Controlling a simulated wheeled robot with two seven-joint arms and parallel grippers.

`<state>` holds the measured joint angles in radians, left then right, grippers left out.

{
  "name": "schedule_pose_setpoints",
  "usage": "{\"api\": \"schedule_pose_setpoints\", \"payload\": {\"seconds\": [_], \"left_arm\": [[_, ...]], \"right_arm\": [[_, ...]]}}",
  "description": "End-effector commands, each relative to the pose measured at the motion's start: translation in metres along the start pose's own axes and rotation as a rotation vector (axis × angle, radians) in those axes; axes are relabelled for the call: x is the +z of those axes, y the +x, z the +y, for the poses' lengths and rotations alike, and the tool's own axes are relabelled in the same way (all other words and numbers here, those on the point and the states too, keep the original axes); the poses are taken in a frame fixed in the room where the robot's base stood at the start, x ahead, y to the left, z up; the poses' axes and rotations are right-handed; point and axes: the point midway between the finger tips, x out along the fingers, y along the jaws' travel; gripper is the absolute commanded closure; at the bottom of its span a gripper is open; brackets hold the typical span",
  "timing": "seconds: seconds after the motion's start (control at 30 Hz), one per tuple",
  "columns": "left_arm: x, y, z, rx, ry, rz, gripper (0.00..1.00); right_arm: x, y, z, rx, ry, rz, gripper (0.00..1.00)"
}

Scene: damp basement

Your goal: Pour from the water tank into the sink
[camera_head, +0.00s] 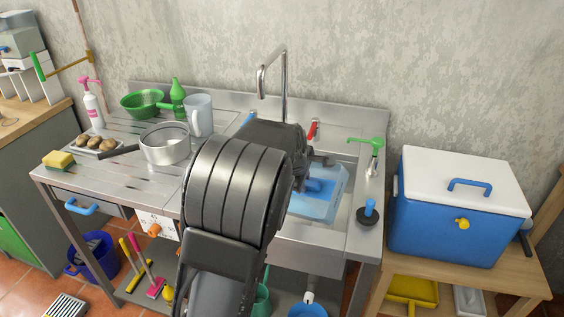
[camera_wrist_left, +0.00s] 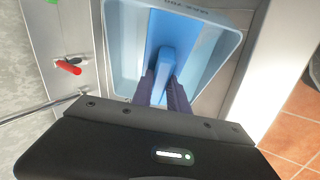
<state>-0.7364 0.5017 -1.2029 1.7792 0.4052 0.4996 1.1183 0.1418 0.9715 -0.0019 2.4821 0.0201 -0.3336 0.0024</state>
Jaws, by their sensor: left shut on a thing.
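The water tank (camera_head: 328,205) is a pale blue, see-through box with a darker blue strip and handle on top. It is over the basin of the steel sink (camera_head: 312,238); I cannot tell whether it touches the basin. My left gripper (camera_wrist_left: 165,88) is shut on the tank's blue handle (camera_wrist_left: 167,62), and in the wrist view the tank's pale wall (camera_wrist_left: 222,45) surrounds the handle. In the head view my left arm hides the gripper's fingers and the sink's left part. I see no water stream. My right gripper is not in view.
A tall steel faucet (camera_head: 284,80) stands behind the sink, with a red lever (camera_head: 313,130) and a green tap (camera_head: 372,145). A plunger (camera_head: 368,212) stands at the right rim. A pot (camera_head: 165,145), jug (camera_head: 199,115) and colander (camera_head: 142,102) occupy the left counter. A blue cooler (camera_head: 445,228) stands right.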

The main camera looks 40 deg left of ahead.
Motion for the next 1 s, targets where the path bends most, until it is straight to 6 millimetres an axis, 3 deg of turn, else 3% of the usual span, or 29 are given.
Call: {"api": "schedule_pose_setpoints", "payload": {"seconds": [0.6,1.0], "left_arm": [[0.0,0.0,0.001,0.003,-0.001,-0.001,1.0],[-0.004,-0.004,-0.003,0.083,-0.038,-0.054,1.0]], "right_arm": [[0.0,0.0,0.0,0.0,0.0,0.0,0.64],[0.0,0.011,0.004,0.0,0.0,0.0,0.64]]}}
